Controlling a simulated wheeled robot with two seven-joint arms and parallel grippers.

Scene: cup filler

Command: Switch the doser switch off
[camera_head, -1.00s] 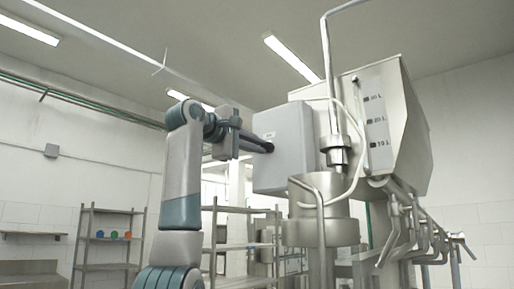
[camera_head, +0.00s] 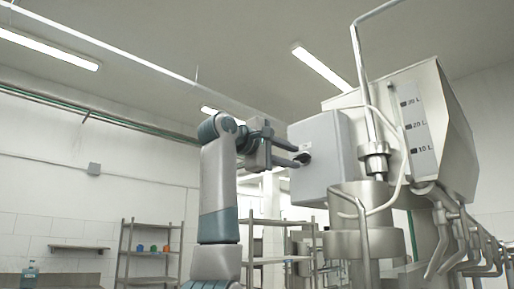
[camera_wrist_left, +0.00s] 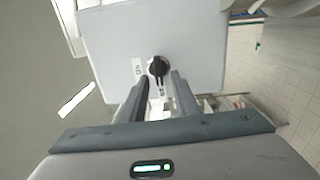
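The doser switch is a black rotary knob (camera_wrist_left: 158,68) on the grey face of a control box (camera_wrist_left: 105,40), with small white labels beside and below it. In the head view the box (camera_head: 330,150) is fixed beside the steel doser, and the dark knob (camera_head: 304,158) shows on its left face. My left gripper (camera_wrist_left: 160,84) is open, its two fingers pointing at the box face, one on each side below the knob. In the head view the left gripper (camera_head: 298,157) has its fingertips close to the knob; contact cannot be told. The right gripper is out of view.
A steel hopper (camera_head: 440,110) with a litre scale stands right of the box. A pipe (camera_head: 362,70) and a cylinder (camera_head: 362,235) stand in front of it, with bent handles (camera_head: 450,235) at lower right. Shelving (camera_head: 150,250) is far behind.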

